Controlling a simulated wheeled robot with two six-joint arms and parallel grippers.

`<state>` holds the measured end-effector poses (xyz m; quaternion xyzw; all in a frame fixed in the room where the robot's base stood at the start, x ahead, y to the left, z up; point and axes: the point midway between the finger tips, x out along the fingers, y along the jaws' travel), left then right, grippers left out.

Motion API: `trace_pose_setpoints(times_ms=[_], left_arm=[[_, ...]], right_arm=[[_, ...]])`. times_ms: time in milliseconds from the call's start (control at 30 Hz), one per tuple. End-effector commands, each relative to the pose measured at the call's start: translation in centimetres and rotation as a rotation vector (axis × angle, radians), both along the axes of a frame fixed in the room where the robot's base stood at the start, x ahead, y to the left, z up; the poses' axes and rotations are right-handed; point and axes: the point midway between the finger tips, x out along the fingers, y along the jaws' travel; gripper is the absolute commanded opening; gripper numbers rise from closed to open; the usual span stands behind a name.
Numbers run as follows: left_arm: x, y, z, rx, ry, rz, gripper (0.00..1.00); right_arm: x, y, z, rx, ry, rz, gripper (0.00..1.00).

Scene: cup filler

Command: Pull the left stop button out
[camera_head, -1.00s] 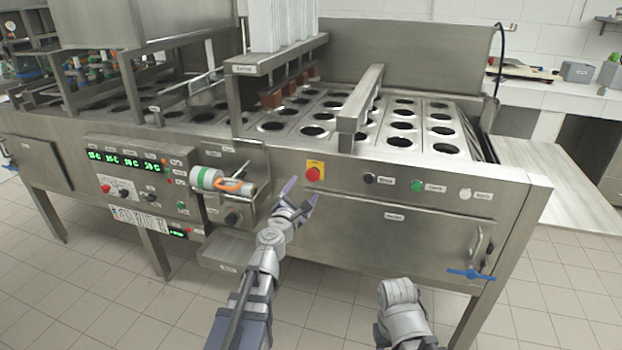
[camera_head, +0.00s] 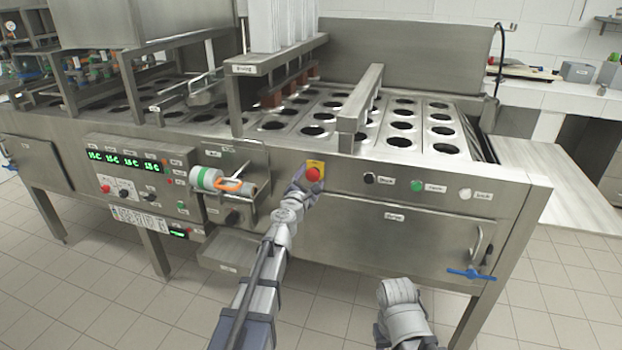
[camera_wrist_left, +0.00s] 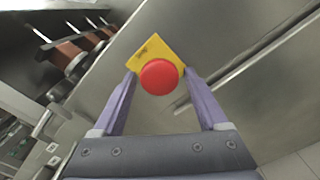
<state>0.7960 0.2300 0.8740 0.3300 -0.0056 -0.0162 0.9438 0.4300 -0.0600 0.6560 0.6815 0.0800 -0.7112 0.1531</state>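The stop button (camera_head: 313,174) is a round red button on a yellow plate on the machine's steel front. It also shows in the left wrist view (camera_wrist_left: 159,77), with the yellow plate (camera_wrist_left: 146,50) behind it. My left gripper (camera_head: 307,178) is at this button. In the left wrist view the two purple fingers of the left gripper (camera_wrist_left: 160,76) stand on either side of the button, with a small gap on each side. The gripper is open. Part of my right arm (camera_head: 402,310) shows low in the head view, but its fingers do not show.
To the right on the panel are a black knob (camera_head: 369,178), a green button (camera_head: 416,186) and a white button (camera_head: 465,194). A film roll with an orange handle (camera_head: 229,185) sits left of my left gripper. A door (camera_head: 400,235) lies below.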

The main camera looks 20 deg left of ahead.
Motion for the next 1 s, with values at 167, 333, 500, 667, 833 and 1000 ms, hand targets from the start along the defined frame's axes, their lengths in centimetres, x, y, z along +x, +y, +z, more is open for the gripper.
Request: trace_pose_setpoints(times_ms=[167, 333, 500, 667, 833, 1000], left_arm=[[-0.01, 0.01, 0.01, 0.000, 0.000, 0.000, 0.54], [-0.02, 0.00, 0.00, 0.000, 0.000, 0.000, 0.35], [-0.02, 0.00, 0.00, 0.000, 0.000, 0.000, 0.16], [-0.01, -0.01, -0.01, 0.000, 0.000, 0.000, 0.00], [-0.02, -0.01, -0.01, 0.000, 0.000, 0.000, 0.00], [-0.01, -0.01, -0.01, 0.000, 0.000, 0.000, 0.00]], right_arm=[[0.00, 0.00, 0.00, 0.000, 0.000, 0.000, 0.50], [0.00, 0.00, 0.00, 0.000, 0.000, 0.000, 0.50], [0.00, 0.00, 0.00, 0.000, 0.000, 0.000, 0.50], [0.00, 0.00, 0.00, 0.000, 0.000, 0.000, 0.50], [0.00, 0.00, 0.00, 0.000, 0.000, 0.000, 0.50], [0.00, 0.00, 0.00, 0.000, 0.000, 0.000, 0.50]])
